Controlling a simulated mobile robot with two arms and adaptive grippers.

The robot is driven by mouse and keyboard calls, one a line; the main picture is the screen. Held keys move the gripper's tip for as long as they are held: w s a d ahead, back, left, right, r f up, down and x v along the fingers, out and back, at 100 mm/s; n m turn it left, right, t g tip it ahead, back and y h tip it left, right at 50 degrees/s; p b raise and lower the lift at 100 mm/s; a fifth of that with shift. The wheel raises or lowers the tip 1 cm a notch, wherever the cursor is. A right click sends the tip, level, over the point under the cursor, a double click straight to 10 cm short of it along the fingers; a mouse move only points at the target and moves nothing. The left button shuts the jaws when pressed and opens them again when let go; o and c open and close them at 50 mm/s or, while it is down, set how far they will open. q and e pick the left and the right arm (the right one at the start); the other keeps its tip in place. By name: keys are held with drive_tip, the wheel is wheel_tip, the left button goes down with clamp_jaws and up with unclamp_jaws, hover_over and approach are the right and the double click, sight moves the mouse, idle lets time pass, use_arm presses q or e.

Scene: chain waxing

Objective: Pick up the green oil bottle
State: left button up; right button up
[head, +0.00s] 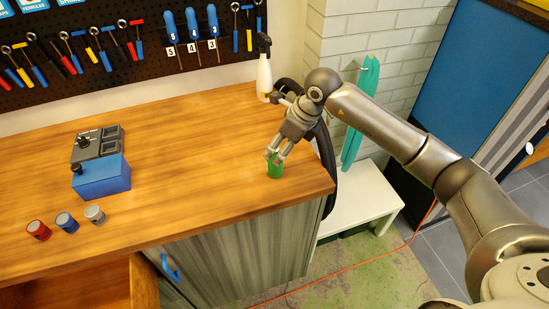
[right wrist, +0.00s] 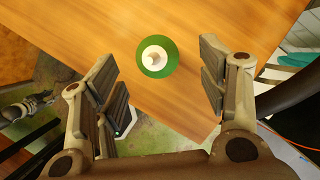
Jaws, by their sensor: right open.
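The green oil bottle (head: 275,170) stands upright on the wooden workbench (head: 200,200), near its right front corner. The right wrist view shows it from above as a green disc (right wrist: 157,57) with a pale cap. My right gripper (head: 275,157) is just above the bottle in the head view and hides part of its top. In the right wrist view the fingers of my right gripper (right wrist: 165,85) are spread wide and empty, with the bottle between their lines and a little beyond.
A white spray bottle (head: 264,75) stands behind the gripper. Red (head: 38,230), blue (head: 66,222) and grey (head: 95,214) cans and a blue-black device (head: 100,175) are at left. A white bench (head: 360,203) stands right of the workbench.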

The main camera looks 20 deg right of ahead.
sight(275, 156)
drive_tip(key=p+x, duration=0.1)
drive_tip(key=x, duration=0.1)
drive_tip(key=p+x, duration=0.1)
drive_tip(key=x, duration=0.1)
drive_tip(key=shift+s+a+p, duration=0.1)
drive_tip(key=shift+s+p, duration=0.2)
drive_tip(key=shift+w+f, duration=0.15)
drive_tip(key=shift+f, duration=0.15)
drive_tip(key=shift+w+f, duration=0.1)
drive_tip(key=shift+f, duration=0.15)
drive_tip(key=shift+c, duration=1)
use_arm(q)
drive_tip(key=w+r, duration=0.2)
drive_tip(key=r, duration=0.1)
drive_tip(key=shift+w, duration=0.15)
use_arm(e)
drive_tip(key=c, duration=1)
